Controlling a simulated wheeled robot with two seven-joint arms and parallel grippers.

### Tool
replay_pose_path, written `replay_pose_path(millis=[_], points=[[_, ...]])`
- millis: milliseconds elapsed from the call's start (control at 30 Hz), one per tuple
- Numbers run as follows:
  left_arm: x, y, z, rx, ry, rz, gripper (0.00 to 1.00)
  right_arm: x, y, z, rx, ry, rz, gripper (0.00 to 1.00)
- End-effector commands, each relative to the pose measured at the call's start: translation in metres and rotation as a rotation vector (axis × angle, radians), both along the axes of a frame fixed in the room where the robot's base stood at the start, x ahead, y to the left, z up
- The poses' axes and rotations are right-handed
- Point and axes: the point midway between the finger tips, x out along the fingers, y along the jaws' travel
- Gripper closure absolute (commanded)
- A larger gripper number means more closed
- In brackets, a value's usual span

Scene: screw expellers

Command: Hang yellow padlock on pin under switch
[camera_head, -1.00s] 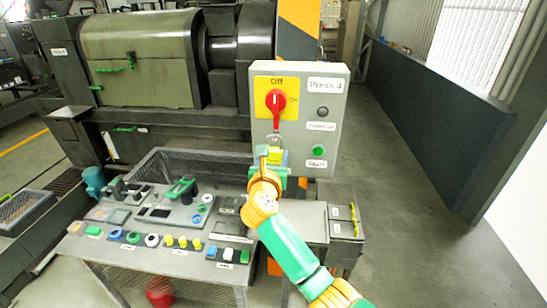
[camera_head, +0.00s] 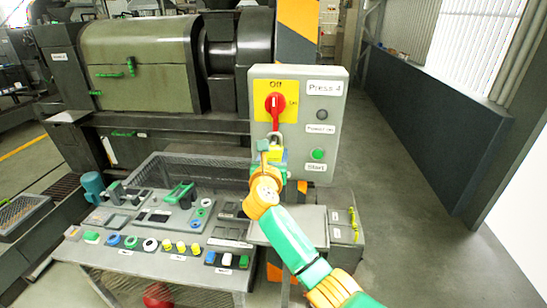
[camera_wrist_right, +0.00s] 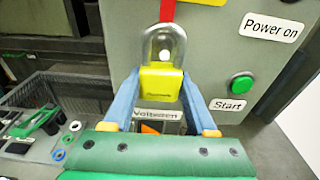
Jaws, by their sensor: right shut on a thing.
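The yellow padlock (camera_wrist_right: 160,84) is upright between the two blue fingers of my right gripper (camera_wrist_right: 168,100), which is shut on its body. Its grey shackle (camera_wrist_right: 150,42) points up. A small white round pin end (camera_wrist_right: 165,55) shows inside the shackle loop; I cannot tell whether the shackle is around the pin or in front of it. In the head view the padlock (camera_head: 278,154) and my right gripper (camera_head: 271,161) are in front of the panel's lower left, below the red switch (camera_head: 275,103). The switch handle also shows in the wrist view (camera_wrist_right: 167,10). My left gripper is out of view.
The grey panel box (camera_head: 338,130) labelled Press 4 carries a green Start button (camera_head: 317,154). A control desk (camera_head: 130,262) with several coloured buttons stands at the lower left. A mesh tray (camera_head: 215,162) lies behind it. The floor at right (camera_head: 405,190) is clear.

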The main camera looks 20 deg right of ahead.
Motion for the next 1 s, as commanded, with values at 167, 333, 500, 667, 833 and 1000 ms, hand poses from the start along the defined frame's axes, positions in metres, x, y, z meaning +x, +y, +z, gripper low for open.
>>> replay_pose_path(millis=[167, 333, 500, 667, 833, 1000], points=[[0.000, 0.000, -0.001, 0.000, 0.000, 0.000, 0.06, 0.002, -0.002, 0.001, -0.002, -0.002, -0.001, 0.92], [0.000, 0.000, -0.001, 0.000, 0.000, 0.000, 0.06, 0.002, -0.002, 0.002, -0.002, -0.002, -0.001, 0.92], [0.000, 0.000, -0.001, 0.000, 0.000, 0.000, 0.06, 0.002, -0.002, 0.001, -0.002, -0.002, -0.001, 0.92], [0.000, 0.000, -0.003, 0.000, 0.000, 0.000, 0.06, 0.002, -0.002, -0.004, -0.001, -0.002, -0.001, 0.92], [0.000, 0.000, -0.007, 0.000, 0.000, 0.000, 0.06, 0.003, -0.003, -0.010, 0.000, -0.001, -0.002, 0.92], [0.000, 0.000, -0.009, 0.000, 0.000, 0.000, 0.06, 0.005, -0.004, -0.016, 0.001, 0.000, -0.001, 0.92]])
